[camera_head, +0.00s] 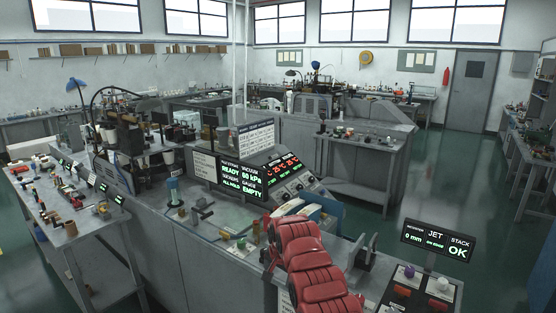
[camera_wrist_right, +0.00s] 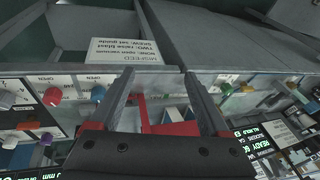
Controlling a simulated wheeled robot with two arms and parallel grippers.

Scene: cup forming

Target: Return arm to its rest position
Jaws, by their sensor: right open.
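My right arm (camera_head: 308,265), red and segmented, rises from the bottom middle of the head view over the front of the grey machine bench (camera_head: 160,235). Its gripper is hard to make out there. In the right wrist view the right gripper (camera_wrist_right: 159,75) shows two grey fingers, apart, with nothing held between them. The fingers are in front of a panel edge with coloured knobs and a white misfeed label (camera_wrist_right: 135,52), seen upside down. Red parts (camera_wrist_right: 165,120) show between the fingers, partly hidden. My left gripper is not in view.
A display (camera_head: 240,180) reads READY, 60 kPa and EMPTY. Another display (camera_head: 437,241) at right reads 0 mm, JET and STACK OK, above a knob panel (camera_head: 412,288). A side table (camera_head: 60,215) with small parts stands at left. Open green floor (camera_head: 440,180) lies at right.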

